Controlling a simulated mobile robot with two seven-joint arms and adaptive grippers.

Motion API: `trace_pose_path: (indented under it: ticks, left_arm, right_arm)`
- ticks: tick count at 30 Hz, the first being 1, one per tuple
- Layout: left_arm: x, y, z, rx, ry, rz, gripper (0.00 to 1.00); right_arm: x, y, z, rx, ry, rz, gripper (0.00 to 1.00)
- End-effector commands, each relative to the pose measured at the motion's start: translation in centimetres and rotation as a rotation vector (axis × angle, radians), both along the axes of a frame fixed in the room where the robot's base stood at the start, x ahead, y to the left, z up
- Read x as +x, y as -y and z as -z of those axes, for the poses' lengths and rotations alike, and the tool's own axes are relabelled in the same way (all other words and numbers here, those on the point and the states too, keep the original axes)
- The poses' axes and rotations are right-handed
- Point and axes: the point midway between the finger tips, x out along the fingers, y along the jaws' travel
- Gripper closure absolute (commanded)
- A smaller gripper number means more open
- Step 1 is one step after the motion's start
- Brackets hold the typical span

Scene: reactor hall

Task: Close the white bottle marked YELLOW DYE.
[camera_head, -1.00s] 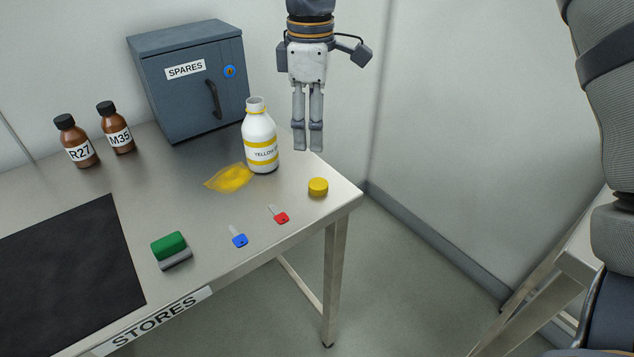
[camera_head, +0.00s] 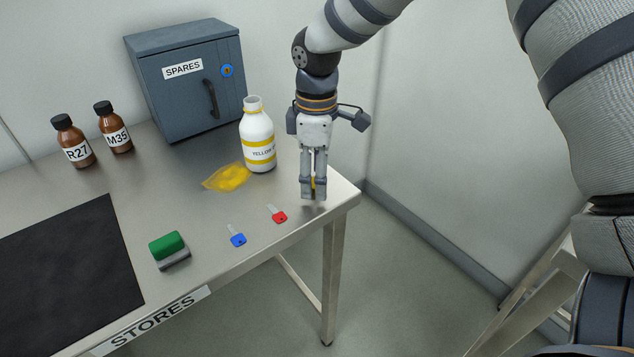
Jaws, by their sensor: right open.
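The white bottle (camera_head: 259,140) with yellow bands stands upright and uncapped on the steel table, in front of the grey cabinet. Its label reads YELLOW, the rest is turned out of sight. The yellow cap (camera_head: 314,185) is at the table's right corner, mostly hidden behind my right gripper (camera_head: 313,194). That gripper points straight down, open, with its fingers at the cap; whether they touch it I cannot tell. My left gripper is not in view.
A yellow spill (camera_head: 228,178) lies left of the bottle. A blue key (camera_head: 237,238), a red key (camera_head: 278,215) and a green-topped sponge (camera_head: 168,249) lie near the front edge. Brown bottles R27 (camera_head: 73,143) and M35 (camera_head: 114,130) and the SPARES cabinet (camera_head: 186,80) stand at the back.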

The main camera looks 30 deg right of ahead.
Motion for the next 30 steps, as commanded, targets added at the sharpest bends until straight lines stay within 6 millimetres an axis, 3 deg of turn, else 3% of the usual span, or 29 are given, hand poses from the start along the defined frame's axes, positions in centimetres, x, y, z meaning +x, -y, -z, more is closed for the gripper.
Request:
trace_pose_path:
  ticks: [11, 18, 30]
  left_arm:
    - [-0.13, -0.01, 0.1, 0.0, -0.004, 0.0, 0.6]
    - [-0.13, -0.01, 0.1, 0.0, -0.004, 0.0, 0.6]
    - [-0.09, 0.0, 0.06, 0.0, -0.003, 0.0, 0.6]
  right_arm:
    - [-0.02, -0.01, 0.68, 0.001, -0.002, 0.0, 0.46]
    - [-0.01, 0.0, 0.67, 0.001, -0.002, 0.0, 0.79]
    - [0.03, 0.0, 0.3, 0.0, -0.001, 0.0, 0.79]
